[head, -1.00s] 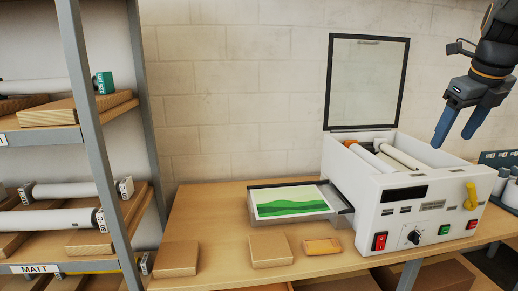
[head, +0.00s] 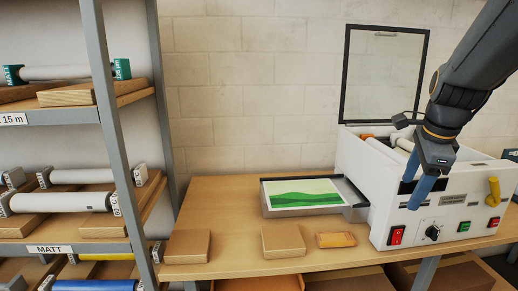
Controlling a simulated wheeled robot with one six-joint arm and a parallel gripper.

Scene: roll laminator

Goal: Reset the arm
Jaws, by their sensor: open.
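My gripper (head: 416,192) hangs at the right in the head view, pointing down in front of the laminator. Its blue fingers are open, with nothing seen between them. The white roll laminator (head: 378,207) stands on the bench with its framed lid (head: 384,75) raised. Rollers show inside the open top, partly hidden by my arm. A sheet with a green landscape picture (head: 302,193) lies on the feed tray (head: 356,213) at the laminator's left side.
The bench's back left is clear. A yellow handle (head: 493,191) sticks out of the laminator's front.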

